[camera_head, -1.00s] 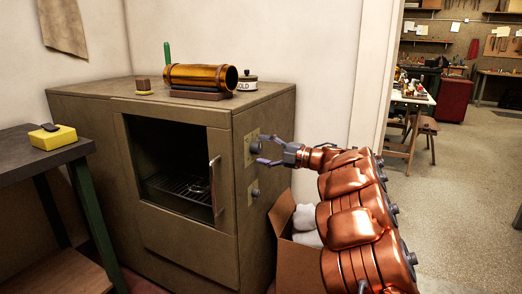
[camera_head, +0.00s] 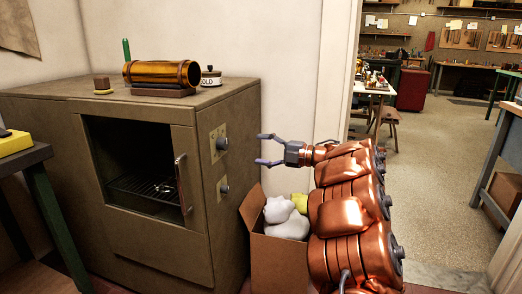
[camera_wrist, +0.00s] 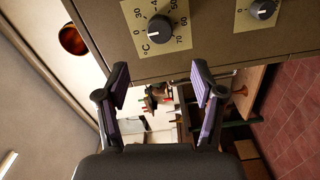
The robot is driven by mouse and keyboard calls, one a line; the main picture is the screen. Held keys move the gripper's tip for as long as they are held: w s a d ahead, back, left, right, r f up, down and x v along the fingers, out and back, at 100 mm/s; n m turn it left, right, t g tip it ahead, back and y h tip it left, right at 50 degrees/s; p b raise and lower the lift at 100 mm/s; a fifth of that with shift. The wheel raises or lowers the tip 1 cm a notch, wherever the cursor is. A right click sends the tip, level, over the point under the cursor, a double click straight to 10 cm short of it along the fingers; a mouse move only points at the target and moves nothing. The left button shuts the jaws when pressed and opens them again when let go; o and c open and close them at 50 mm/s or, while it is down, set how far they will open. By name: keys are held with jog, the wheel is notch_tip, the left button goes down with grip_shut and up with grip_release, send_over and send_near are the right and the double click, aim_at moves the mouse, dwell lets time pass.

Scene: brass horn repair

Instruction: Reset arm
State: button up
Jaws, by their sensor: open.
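My gripper (camera_head: 268,149) is open and empty, held in the air to the right of the oven (camera_head: 160,243). Its two fingers point toward the oven's side panel and stand apart from it. In the wrist view my gripper (camera_wrist: 160,88) shows its two purple-padded fingers spread wide with nothing between them. The temperature knob (camera_head: 221,143) is on the oven's right side, and a second knob (camera_head: 224,188) sits below it. In the wrist view the numbered temperature dial (camera_wrist: 160,28) and the smaller knob (camera_wrist: 262,9) show beyond the fingertips.
A cardboard box (camera_head: 277,262) with white and yellow cloths stands on the floor below my gripper. A brass cylinder (camera_head: 160,72) and a lidded jar (camera_head: 211,77) are on the oven top. A dark table (camera_head: 30,157) stands left. Open floor (camera_head: 440,160) lies right.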

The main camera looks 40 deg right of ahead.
jog(key=shift+r, duration=0.1)
jog(key=w+d+r+m+t+h+p, duration=0.2)
jog(key=w+r+m+h+p, duration=0.25)
jog(key=r, duration=0.35)
jog(key=w+d+r+m+t+h+p, duration=0.1)
jog(key=w+r+m+h+p, duration=0.25)
jog(key=r+h, duration=0.4)
jog(key=s+r+m+g+h+p, duration=0.4)
jog(key=s+r+m+h+p, duration=0.25)
jog(key=r+m, duration=0.2)
jog(key=s+a+f+m+g+y+p, duration=0.2)
jog(key=s+a+f+g+y+p, duration=0.1)
jog(key=s+a, duration=0.9)
jog(key=s+a+f+m+g+y+p, duration=0.1)
jog(key=s+a+f+g+y+p, duration=0.2)
jog(key=s+a+g+p, duration=0.4)
jog(key=s+a+f+m+g+y+p, duration=0.2)
jog(key=s+a+f+g+p, duration=0.3)
jog(key=s+a, duration=1.3)
jog(key=shift+s+f+m+g+y+p, duration=0.35)
jog(key=shift+s+g+y+p, duration=0.3)
jog(key=shift+s, duration=0.2)
